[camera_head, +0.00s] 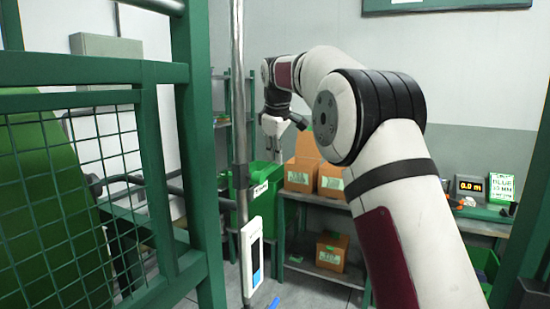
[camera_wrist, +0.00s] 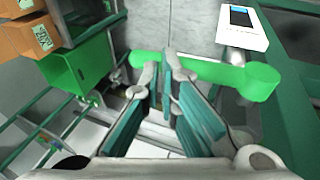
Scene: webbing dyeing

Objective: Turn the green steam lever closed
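The green steam lever (camera_wrist: 215,70) lies roughly crosswise in the wrist view, with a thick round end at right. My gripper (camera_wrist: 164,70) is in front of its left part. Its two fingers with teal pads stand apart at the tips with a narrow gap between them, and I see nothing held there. The fingers overlap the lever in the picture; whether they touch it I cannot tell. In the head view my gripper (camera_head: 282,127) is small and far off, above a green box, and I cannot make out the lever there.
A green box (camera_wrist: 75,68) and orange bins (camera_wrist: 30,35) are left in the wrist view. A white device with a blue screen (camera_head: 252,258) hangs by the steel pole (camera_head: 239,100). A green mesh guard (camera_head: 70,190) fills the left foreground. A shelf with bins stands behind.

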